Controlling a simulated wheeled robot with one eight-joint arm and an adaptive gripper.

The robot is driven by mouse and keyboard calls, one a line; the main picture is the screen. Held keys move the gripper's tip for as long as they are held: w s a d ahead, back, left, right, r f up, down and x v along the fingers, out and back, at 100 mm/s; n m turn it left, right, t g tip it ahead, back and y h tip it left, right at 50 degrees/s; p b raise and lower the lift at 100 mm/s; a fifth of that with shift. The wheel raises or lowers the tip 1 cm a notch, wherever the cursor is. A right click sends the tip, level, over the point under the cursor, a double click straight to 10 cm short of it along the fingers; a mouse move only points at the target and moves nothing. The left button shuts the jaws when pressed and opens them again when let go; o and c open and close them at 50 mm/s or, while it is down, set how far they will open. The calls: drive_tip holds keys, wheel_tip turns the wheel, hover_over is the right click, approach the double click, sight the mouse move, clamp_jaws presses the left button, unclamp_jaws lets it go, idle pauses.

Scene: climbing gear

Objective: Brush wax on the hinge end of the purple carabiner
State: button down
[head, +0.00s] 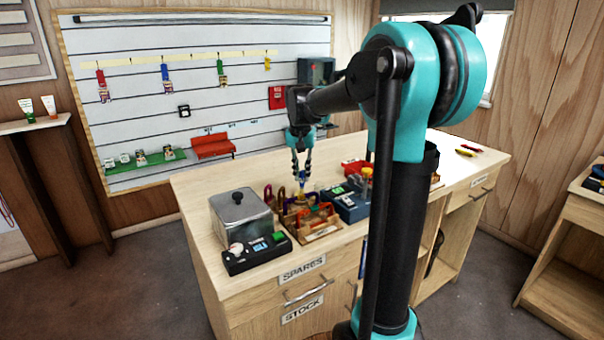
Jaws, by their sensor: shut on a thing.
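My gripper (301,172) points straight down over the workbench, above a low wooden rack (322,232). Several carabiners stand in a row at the rack.
A grey lidded metal box (241,216) and a black device (257,254) stand left of the rack. A blue box (346,203) and a red item (355,167) crowd its right. The bench's far right (470,165) is mostly clear, with small coloured items.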

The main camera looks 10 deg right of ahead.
drive_tip(key=shift+r, duration=3.5)
